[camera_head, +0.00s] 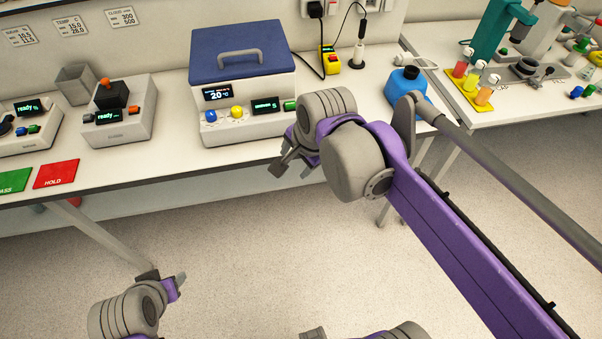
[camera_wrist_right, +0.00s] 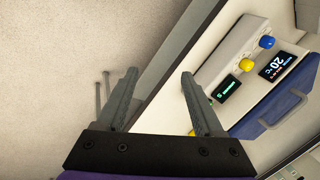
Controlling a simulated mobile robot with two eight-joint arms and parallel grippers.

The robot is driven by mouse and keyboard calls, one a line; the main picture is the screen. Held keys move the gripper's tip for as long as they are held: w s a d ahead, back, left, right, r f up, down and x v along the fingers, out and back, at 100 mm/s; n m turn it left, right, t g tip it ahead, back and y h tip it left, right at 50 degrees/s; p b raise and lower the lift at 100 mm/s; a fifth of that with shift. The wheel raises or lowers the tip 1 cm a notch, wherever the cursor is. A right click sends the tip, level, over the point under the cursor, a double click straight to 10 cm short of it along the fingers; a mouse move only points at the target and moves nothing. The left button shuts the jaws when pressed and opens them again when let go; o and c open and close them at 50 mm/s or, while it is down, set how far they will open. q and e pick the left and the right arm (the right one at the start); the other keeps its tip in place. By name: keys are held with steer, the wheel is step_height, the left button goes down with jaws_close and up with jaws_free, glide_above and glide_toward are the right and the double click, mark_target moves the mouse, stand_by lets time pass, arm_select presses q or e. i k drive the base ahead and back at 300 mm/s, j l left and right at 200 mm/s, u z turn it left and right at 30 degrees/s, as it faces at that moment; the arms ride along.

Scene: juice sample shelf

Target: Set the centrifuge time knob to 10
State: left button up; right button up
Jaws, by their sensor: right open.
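The centrifuge (camera_head: 265,135) is a white box with a blue lid (camera_head: 240,50) and a handle. Its front has a blue knob (camera_head: 211,116), a yellow knob (camera_head: 237,112), a display reading 20 °C (camera_head: 217,94) and a second small green-lit display (camera_head: 265,106). My right gripper (camera_head: 287,163) is open and empty, in front of and below the right end of the panel. In the right wrist view, its fingers (camera_wrist_right: 158,75) are apart; the yellow knob (camera_wrist_right: 246,65) and blue knob (camera_wrist_right: 267,42) lie to their right. One finger hides part of the panel. My left gripper (camera_head: 165,282) is low, away from the table.
Left of the centrifuge stand a device with an orange-topped black block (camera_head: 111,94) and another device (camera_head: 30,128). Red (camera_head: 56,174) and green (camera_head: 14,181) mats lie at the front edge. A blue bottle (camera_head: 405,84) stands on the right, behind my right arm.

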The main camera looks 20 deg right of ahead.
mark_target(236, 110)
steer(key=i+l+u, duration=0.2)
steer(key=u, duration=0.25)
steer(key=i+l+u, duration=0.15)
steer(key=l+u, duration=0.3)
steer(key=i+l+u, duration=0.1)
steer(key=l+u, duration=0.3)
steer(key=j, duration=0.1)
